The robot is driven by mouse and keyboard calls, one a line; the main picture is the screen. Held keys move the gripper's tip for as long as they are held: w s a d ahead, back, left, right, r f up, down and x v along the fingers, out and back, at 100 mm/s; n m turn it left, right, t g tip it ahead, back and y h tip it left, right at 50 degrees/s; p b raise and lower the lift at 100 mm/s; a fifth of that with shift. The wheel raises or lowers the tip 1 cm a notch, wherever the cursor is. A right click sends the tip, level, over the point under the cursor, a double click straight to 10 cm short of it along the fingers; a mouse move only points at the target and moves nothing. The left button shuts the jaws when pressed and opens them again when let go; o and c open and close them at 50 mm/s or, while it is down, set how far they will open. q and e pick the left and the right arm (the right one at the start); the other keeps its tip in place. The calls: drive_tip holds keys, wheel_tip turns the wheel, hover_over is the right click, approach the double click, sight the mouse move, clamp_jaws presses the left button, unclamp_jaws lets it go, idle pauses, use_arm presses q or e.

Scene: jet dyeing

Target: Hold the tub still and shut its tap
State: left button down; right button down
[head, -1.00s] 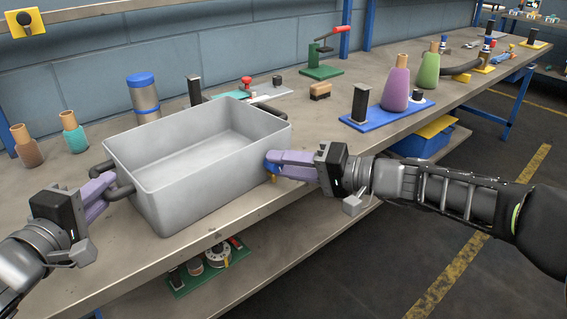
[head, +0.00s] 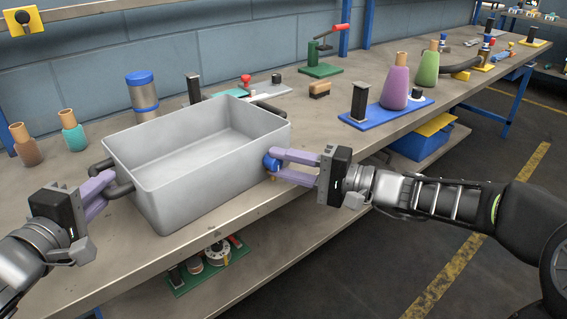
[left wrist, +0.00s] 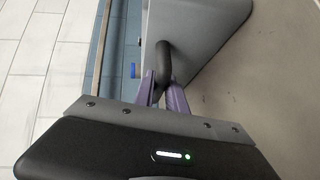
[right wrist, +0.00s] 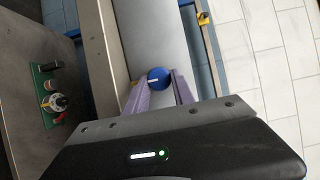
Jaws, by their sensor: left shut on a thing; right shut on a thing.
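The grey open tub (head: 215,181) stands on the bench near its front edge and looks empty inside. Its near-left dark handle (head: 118,191) is between the purple fingers of my left gripper (head: 101,196), which is shut on it; the handle also shows in the left wrist view (left wrist: 162,66). The blue tap knob (head: 271,163) is on the tub's right end, low down. My right gripper (head: 276,165) is shut on this knob, one finger on each side. In the right wrist view the round knob (right wrist: 158,78) has a white mark on its face.
Two bottles (head: 71,130) and a blue-lidded canister (head: 142,96) stand behind the tub. A blue plate (head: 378,114) with a black post and purple bottle lies to the right. A green board (head: 210,265) with parts is below the bench top.

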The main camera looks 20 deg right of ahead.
drive_tip(key=c, duration=1.1)
unclamp_jaws()
drive_tip(key=shift+o, duration=0.2)
drive_tip(key=v, duration=1.2)
use_arm(q)
drive_tip(key=c, duration=1.3)
unclamp_jaws()
